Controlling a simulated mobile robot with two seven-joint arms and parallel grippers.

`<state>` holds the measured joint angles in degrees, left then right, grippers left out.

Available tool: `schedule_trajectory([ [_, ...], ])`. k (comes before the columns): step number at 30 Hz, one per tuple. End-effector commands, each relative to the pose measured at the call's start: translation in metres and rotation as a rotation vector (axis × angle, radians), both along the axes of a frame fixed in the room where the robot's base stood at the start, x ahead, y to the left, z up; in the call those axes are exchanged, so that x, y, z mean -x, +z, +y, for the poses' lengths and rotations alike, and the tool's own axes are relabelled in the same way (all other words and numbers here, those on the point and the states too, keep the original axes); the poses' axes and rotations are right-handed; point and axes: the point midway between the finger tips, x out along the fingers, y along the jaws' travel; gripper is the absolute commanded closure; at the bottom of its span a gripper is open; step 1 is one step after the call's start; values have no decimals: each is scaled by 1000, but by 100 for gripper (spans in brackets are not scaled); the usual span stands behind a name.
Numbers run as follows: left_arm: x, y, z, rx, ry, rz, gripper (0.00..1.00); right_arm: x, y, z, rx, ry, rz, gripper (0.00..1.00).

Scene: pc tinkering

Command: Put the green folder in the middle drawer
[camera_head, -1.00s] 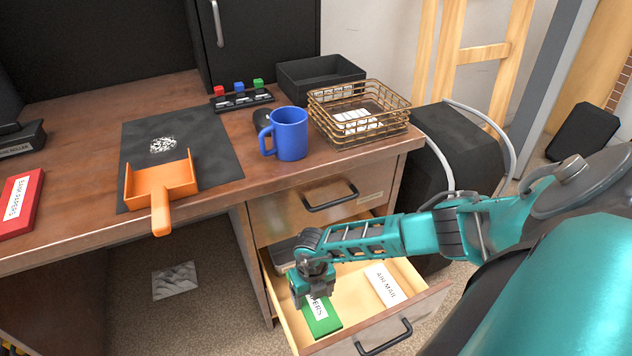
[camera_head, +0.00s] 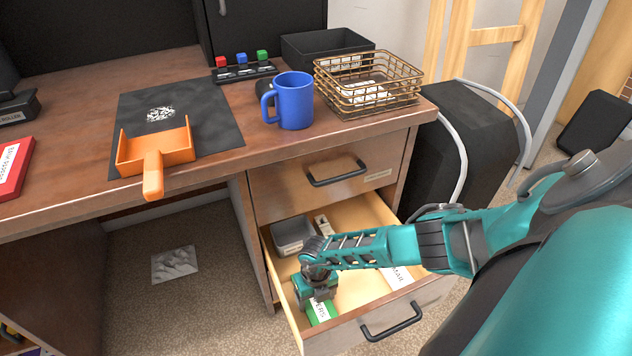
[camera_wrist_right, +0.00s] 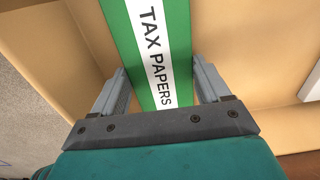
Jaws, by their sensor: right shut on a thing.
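The green folder (camera_head: 321,311), with a white label, is inside the open drawer (camera_head: 352,214), near its front left. In the right wrist view the folder (camera_wrist_right: 178,45) reads "TAX PAPERS" and lies between the two fingers. My right gripper (camera_head: 318,296) is down in the drawer and shut on the folder; it hides part of it. I cannot tell whether the folder touches the drawer floor. The open drawer is directly below a shut drawer (camera_head: 290,192). My left gripper is not in view.
A grey tray (camera_head: 292,235) stands at the drawer's back left. A white "AIR MAIL" item (camera_head: 398,277) lies at its right, partly behind my arm. On the desk above are a blue mug (camera_head: 294,102), a wire basket (camera_head: 367,95) and an orange dustpan (camera_head: 155,152).

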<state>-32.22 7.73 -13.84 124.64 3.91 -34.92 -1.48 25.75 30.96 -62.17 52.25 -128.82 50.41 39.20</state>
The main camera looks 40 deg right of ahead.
Motion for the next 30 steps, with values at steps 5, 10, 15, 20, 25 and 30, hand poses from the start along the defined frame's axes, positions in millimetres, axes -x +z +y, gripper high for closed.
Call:
schedule_trajectory([
  [5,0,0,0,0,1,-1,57,0,-3,0,0,0,0,19],
  [10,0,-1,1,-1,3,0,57,0,-3,0,0,0,0,3],
  [15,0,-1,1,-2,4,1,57,0,-3,0,0,0,0,0],
  [20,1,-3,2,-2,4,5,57,0,-1,0,0,1,0,0],
  [25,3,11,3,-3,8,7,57,0,25,-1,1,1,-1,0],
  [30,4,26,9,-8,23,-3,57,0,64,-1,2,2,-2,0],
])
